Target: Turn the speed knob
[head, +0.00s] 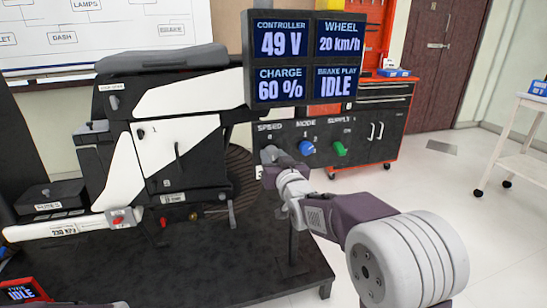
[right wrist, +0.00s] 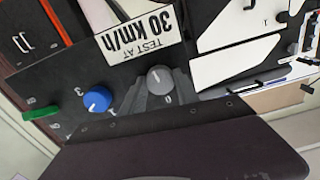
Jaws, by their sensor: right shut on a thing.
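The grey speed knob (right wrist: 160,78) sits on the dark control panel (head: 312,131), at the left end of the row under the SPEED label. My right gripper (head: 270,156) reaches the panel from the front right and is shut on this knob. In the right wrist view its dark fingers (right wrist: 158,88) lie on both sides of the knob, and a 0 mark shows beside it. The display (head: 304,61) above reads wheel 20 km/h, controller 49 V, charge 60 % and brake play IDLE. My left gripper is not in view.
A blue mode knob (head: 306,148) and a green supply knob (head: 340,149) sit close right of the speed knob. A sign (right wrist: 125,38) reads TEST AT 30 km/h. The black and white chassis (head: 170,130) stands left on a dark platform (head: 262,262).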

